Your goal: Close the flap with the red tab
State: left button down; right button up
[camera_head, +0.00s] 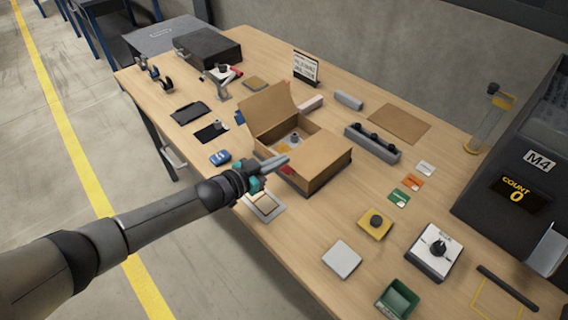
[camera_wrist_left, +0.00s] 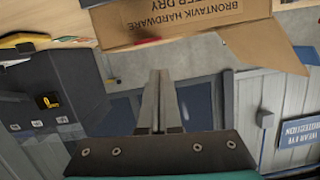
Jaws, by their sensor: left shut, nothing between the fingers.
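A brown cardboard box (camera_head: 318,178) stands mid-table in the head view. Its right side is covered, and a flap (camera_head: 268,107) stands raised at its back left. The left part is open, with a grey knob-like item and yellow pieces inside. A small red patch (camera_head: 287,169) shows by my fingertips; I cannot tell whether it is the tab. My left gripper (camera_head: 284,160) is shut and empty at the box's near left side; contact is unclear. In the left wrist view the shut fingers (camera_wrist_left: 158,74) point toward the printed box (camera_wrist_left: 180,18), with a flap (camera_wrist_left: 265,45) slanting out right.
Behind the box are a grey bar (camera_head: 349,100), a holder with black knobs (camera_head: 372,143) and a sign (camera_head: 305,67). A framed pad (camera_head: 264,205) lies below my gripper. Coloured cards, a yellow knob plate (camera_head: 375,224) and a green bin (camera_head: 397,299) are at the right.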

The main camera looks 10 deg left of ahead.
pick_arm(q)
jog(key=r+p+v, duration=0.1)
jog(key=p+v, duration=0.1)
jog(key=v, duration=0.8)
jog(key=shift+a, duration=0.15)
pick_arm(e)
jog(key=r, duration=0.2)
jog(key=shift+a+r, duration=0.2)
jog(key=shift+r, duration=0.15)
pick_arm(q)
jog(key=shift+w, duration=0.1)
